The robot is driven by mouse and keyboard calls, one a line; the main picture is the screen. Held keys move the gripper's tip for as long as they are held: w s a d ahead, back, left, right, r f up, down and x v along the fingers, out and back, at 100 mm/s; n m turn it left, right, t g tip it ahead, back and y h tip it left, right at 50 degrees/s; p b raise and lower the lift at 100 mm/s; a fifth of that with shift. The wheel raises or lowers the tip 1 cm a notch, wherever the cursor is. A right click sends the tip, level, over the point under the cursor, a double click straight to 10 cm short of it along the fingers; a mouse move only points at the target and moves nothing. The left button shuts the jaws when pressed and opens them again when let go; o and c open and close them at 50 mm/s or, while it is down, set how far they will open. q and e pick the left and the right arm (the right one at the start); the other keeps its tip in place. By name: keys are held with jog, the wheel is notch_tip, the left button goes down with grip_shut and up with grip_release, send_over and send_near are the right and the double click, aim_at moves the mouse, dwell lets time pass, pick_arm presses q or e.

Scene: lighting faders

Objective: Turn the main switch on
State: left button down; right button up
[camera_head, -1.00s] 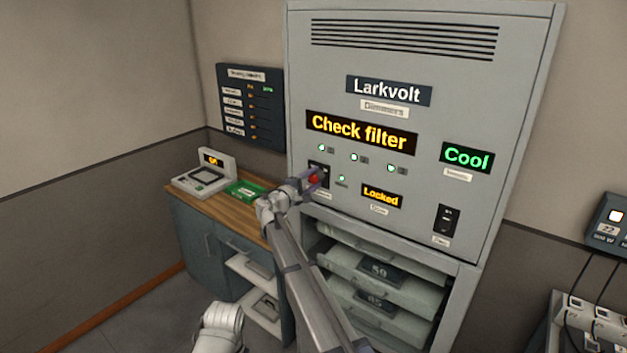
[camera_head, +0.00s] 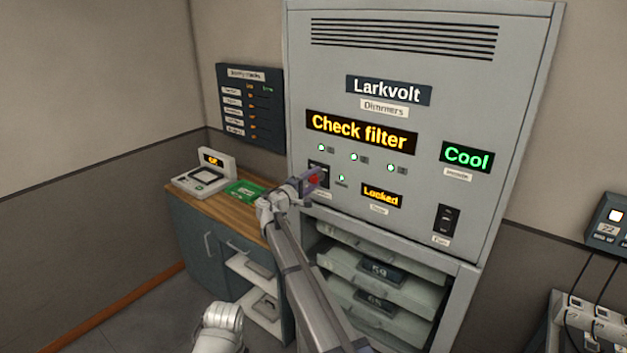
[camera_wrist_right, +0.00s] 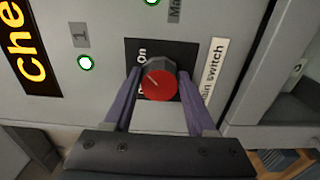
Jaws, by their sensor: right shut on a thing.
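The main switch is a red round knob (camera_wrist_right: 160,82) on a black plate (camera_wrist_right: 204,55) with the word "On" at one end. A white label beside it reads "...in switch". In the head view the red knob (camera_head: 313,180) shows low on the left of the grey Larkvolt cabinet. My right gripper (camera_wrist_right: 160,88) has its two purple fingers on either side of the knob and is shut on it. My right gripper also shows in the head view (camera_head: 312,181), at the cabinet front. A white arm part at the bottom of the head view is mine; no left gripper fingers show.
The grey cabinet (camera_head: 420,60) has lit displays "Check filter" (camera_head: 361,132), "Cool" (camera_head: 466,157) and "Locked" (camera_head: 382,195), several green lamps, and a black rocker switch (camera_head: 446,219) at right. Open shelves with drawers lie below. A wooden-topped counter (camera_head: 222,205) stands at left.

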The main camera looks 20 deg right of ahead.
jog(key=o, duration=1.4)
jog(key=shift+s, duration=0.1)
jog(key=v, duration=0.7)
jog(key=shift+s+a, duration=0.2)
jog(key=shift+a, duration=0.1)
jog(key=s+d+f+m+g+y, duration=0.2)
jog(key=s+f+m+g+y, duration=0.15)
jog(key=s+f, duration=0.7)
jog(key=s+d+f+m+g+y, duration=0.25)
jog(key=s+f+g+y, duration=0.4)
jog(key=s, duration=0.75)
jog(key=s+a+f+m+y, duration=0.1)
jog(key=s+a+f+y, duration=0.2)
jog(key=s, duration=0.4)
jog(key=s+a+f+y, duration=0.1)
jog(key=s+a+f, duration=0.1)
jog(key=s+a, duration=0.4)
jog(key=s+a+f+n+b, duration=0.1)
jog(key=s+a+f+b, duration=0.1)
jog(key=a, duration=0.1)
jog(key=s+a+f+n+b, duration=0.1)
jog(key=s+a+f+b, duration=0.1)
jog(key=a, duration=0.1)
jog(key=s+a+f+n+g+h+b, duration=0.1)
jog(key=a+f+b, duration=0.1)
jog(key=a, duration=0.2)
jog(key=shift+s+f, duration=0.2)
jog(key=shift+s, duration=0.2)
